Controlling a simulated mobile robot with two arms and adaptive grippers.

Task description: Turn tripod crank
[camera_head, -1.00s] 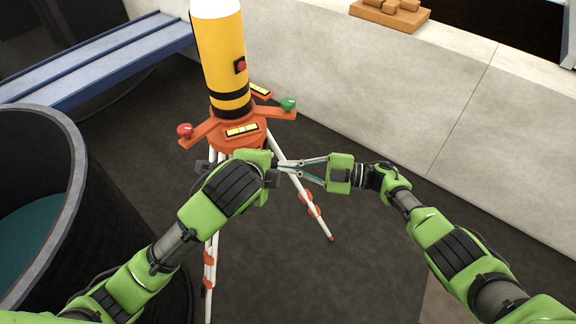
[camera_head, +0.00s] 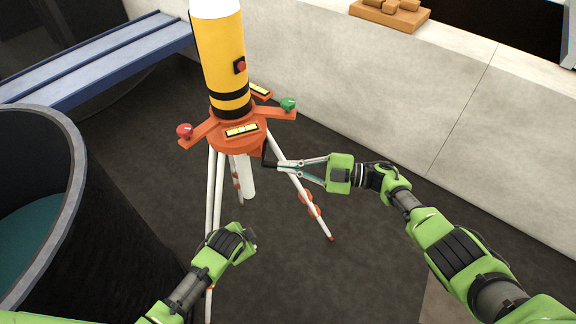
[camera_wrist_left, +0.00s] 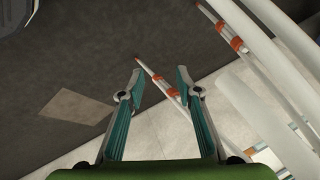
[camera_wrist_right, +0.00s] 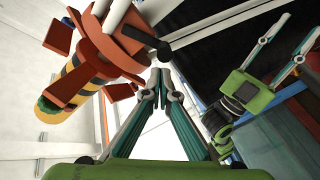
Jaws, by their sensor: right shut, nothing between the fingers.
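The tripod has an orange head (camera_head: 233,146), white legs with orange bands and a yellow-and-black cylinder (camera_head: 217,55) on top. Its black crank (camera_head: 265,157) juts from the head's lower right side; in the right wrist view the black handle (camera_wrist_right: 150,40) lies just beyond my fingertips. My right gripper (camera_head: 280,167) is shut and empty, its tips beside the crank; I cannot tell whether they touch. My left gripper (camera_wrist_left: 160,68) is open and empty, below and apart from the head. Its fingers are hidden in the head view but show in the right wrist view.
A dark round tank (camera_head: 50,115) with teal water stands at the left. A blue bench (camera_head: 95,60) is behind it. A pale wall (camera_head: 380,90) runs along the back right. Tripod legs stand close to both arms. The dark floor at centre right is clear.

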